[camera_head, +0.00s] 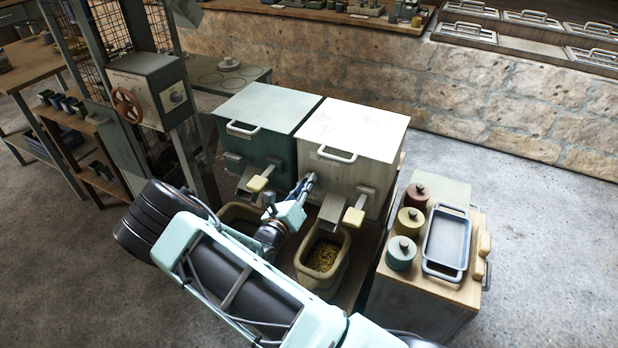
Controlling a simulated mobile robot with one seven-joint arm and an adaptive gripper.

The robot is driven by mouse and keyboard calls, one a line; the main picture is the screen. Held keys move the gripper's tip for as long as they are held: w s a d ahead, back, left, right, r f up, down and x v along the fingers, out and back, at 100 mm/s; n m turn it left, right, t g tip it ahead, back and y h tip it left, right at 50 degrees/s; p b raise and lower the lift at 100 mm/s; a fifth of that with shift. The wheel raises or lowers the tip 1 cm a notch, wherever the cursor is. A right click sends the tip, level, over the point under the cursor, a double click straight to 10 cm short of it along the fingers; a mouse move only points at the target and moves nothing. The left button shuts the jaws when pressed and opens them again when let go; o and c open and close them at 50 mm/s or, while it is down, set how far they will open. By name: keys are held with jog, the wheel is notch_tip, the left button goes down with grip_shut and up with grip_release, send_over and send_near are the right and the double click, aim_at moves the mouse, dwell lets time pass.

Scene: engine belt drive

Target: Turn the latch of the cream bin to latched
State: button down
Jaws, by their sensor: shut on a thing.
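The cream bin (352,128) stands in the middle of the view, with a pale bar handle (338,154) high on its front. My gripper (309,180) reaches up from below to the left part of the bin's front. It is shut on the latch there, which the fingers mostly hide. I cannot tell the latch's angle. A chute (331,211) and a lever with a yellow end (354,216) stick out lower on the bin's front.
A teal bin (268,110) stands close on the left, with its own chute and yellow-ended lever (257,183). Below the cream bin is a tub (323,258) with yellowish grains. A cabinet at right holds several lidded jars and a blue tray (447,240).

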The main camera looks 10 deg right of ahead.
jog(key=n, duration=0.3)
jog(key=f+n+p, duration=0.1)
jog(key=n, duration=0.3)
jog(key=n+p, duration=0.1)
jog(key=n, duration=0.2)
jog(key=shift+w+a+f, duration=0.2)
jog(key=shift+a, duration=0.1)
jog(key=shift+n, duration=0.3)
jog(key=c, duration=1.9)
grip_release()
jog(key=shift+c, duration=0.2)
jog(key=v, duration=1.2)
jog(key=shift+d, duration=0.1)
